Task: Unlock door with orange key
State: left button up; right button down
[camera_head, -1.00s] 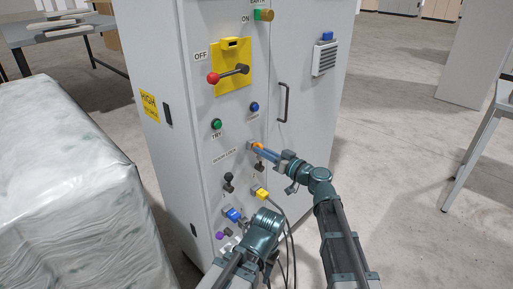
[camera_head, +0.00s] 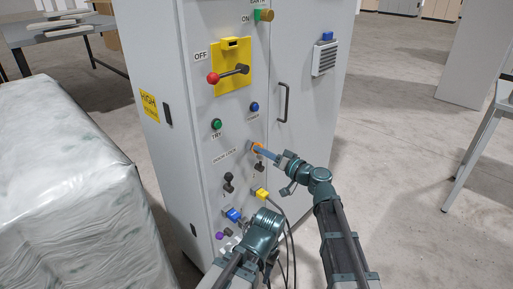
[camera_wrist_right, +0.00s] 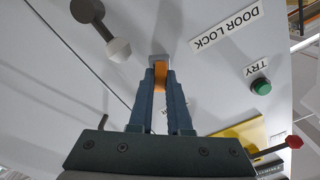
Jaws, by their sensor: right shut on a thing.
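The orange key (camera_wrist_right: 160,76) sits between the two blue-grey fingers of my right gripper (camera_wrist_right: 161,84), its end at a small pale lock fitting (camera_wrist_right: 158,58) in the grey cabinet face. In the head view the orange key (camera_head: 257,147) shows as a small patch at my right gripper's tips (camera_head: 261,150), beside the DOOR LOCK label (camera_head: 225,157). My right gripper is shut on the key. How deep the key sits is hidden. My left arm stands low in front of the cabinet; its fingers cannot be made out.
The cabinet (camera_head: 180,110) carries a red-knobbed switch handle (camera_head: 228,75), a green TRY button (camera_head: 216,124), a blue button (camera_head: 254,107) and a door handle (camera_head: 285,102). Yellow (camera_head: 262,194) and blue (camera_head: 234,215) plugs stick out low down. A wrapped bale (camera_head: 75,190) stands left.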

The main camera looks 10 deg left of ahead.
jog(key=m, duration=0.3)
jog(key=shift+m, duration=2.3)
jog(key=m, duration=0.3)
jog(key=c, duration=0.8)
grip_release()
jog(key=shift+d, duration=0.1)
